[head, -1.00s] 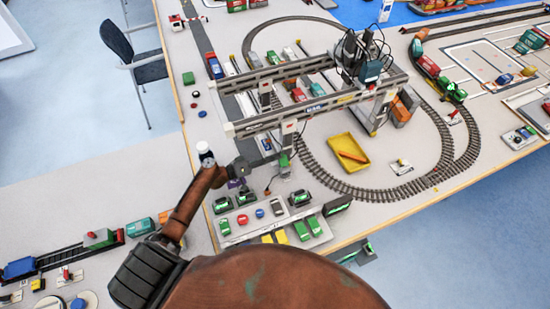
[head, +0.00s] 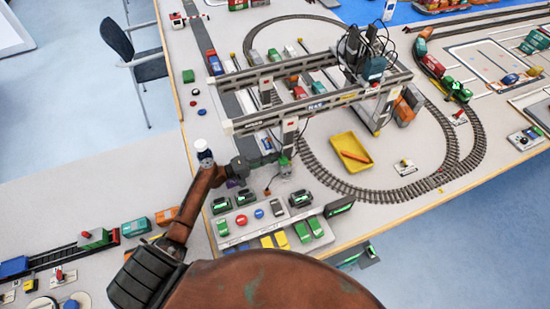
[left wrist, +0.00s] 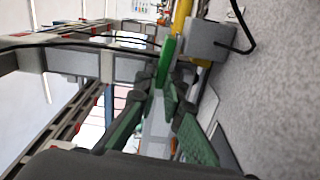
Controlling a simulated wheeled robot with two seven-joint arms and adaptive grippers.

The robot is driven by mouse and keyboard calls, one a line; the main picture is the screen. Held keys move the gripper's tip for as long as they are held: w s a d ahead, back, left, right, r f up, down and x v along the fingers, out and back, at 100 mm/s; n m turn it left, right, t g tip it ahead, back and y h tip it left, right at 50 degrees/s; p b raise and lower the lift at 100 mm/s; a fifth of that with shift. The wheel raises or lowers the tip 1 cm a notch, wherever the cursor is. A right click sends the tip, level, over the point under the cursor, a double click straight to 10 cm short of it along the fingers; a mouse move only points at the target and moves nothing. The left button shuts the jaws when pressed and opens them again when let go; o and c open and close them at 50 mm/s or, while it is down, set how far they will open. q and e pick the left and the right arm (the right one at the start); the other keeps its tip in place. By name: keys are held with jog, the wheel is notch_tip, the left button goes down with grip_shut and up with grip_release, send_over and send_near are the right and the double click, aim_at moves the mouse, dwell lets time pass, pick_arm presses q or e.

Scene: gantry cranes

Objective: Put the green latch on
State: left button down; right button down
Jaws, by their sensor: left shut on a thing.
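The green latch (left wrist: 166,60) shows in the left wrist view as a thin green bar beside a grey box and a yellow part. In the head view, a small green piece (head: 284,160) shows at the foot of the gantry crane's near leg (head: 289,135). My left gripper (left wrist: 165,95) has its green-padded fingers closed on the near end of the latch. In the head view my left gripper (head: 272,160) is low beside that leg and partly hides the spot. My right gripper is not in view.
The gantry crane's long beam (head: 320,105) runs above and behind my left gripper. A panel with green, red and blue parts (head: 260,214) lies just in front. A yellow tray (head: 343,146) and curved track (head: 362,190) lie to the right.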

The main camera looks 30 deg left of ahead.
pick_arm(q)
jog(key=shift+a+f+n, duration=0.1)
jog(key=shift+f+n, duration=0.25)
jog(key=shift+n, duration=0.25)
jog(key=shift+f, duration=0.1)
jog(key=c, duration=2)
grip_release()
jog(key=shift+c, duration=0.2)
jog(key=shift+v, duration=4.15)
